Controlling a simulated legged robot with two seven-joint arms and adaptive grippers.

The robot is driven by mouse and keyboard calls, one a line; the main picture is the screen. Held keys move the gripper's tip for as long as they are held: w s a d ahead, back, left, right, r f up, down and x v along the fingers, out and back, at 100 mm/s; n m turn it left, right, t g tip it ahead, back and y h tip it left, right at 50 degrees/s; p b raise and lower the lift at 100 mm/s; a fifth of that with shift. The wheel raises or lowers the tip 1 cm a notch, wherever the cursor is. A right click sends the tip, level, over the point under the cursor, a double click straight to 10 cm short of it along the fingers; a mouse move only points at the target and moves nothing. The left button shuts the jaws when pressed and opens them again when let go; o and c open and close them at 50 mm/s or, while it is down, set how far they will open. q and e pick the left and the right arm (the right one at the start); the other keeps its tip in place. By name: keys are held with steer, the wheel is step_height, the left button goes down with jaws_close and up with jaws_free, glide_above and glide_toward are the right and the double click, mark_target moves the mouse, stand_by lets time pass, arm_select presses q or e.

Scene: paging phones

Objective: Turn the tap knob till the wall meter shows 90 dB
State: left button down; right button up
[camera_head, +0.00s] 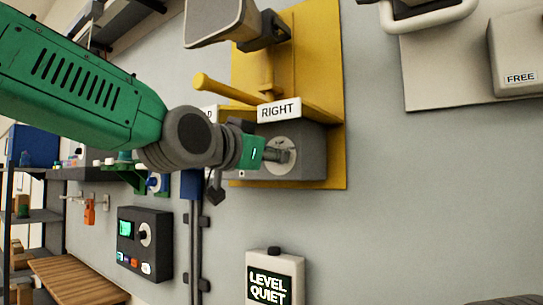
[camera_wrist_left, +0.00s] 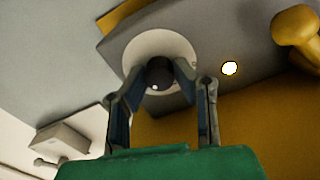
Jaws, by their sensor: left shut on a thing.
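The knob is a small dark cylinder (camera_wrist_left: 159,74) on a pale round dial (camera_wrist_left: 128,57). The dial (camera_head: 294,142) is on the front of a grey box (camera_head: 312,150) under a yellow shelf labelled RIGHT. My left gripper (camera_head: 276,156) reaches in from the left and is shut on the knob. In the left wrist view its two fingers (camera_wrist_left: 160,84) flank the knob. In the head view the fingers mostly hide the knob. The wall meter (camera_head: 270,278) is low in the head view and reads LEVEL QUIET; no dB number shows. My right gripper is out of view.
A yellow lever (camera_head: 235,89) and a grey horn (camera_head: 216,22) are above the box on the yellow panel (camera_head: 335,60). A dark control box (camera_head: 145,243) hangs lower left beside vertical pipes. A box marked FREE (camera_head: 518,50) is at upper right.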

arm_select(q)
steer(key=shift+n, duration=0.4)
steer(key=n, duration=1)
steer(key=shift+w+a+f+n+g+p, duration=0.1)
steer(key=shift+f+n+g+p, duration=0.05)
steer(key=shift+n+g+p, duration=0.2)
steer(key=c, duration=1.4)
jaws_free()
steer(key=shift+c, duration=0.2)
steer(key=shift+o, duration=0.7)
steer(key=shift+w, duration=0.2)
steer(key=shift+s, duration=0.1)
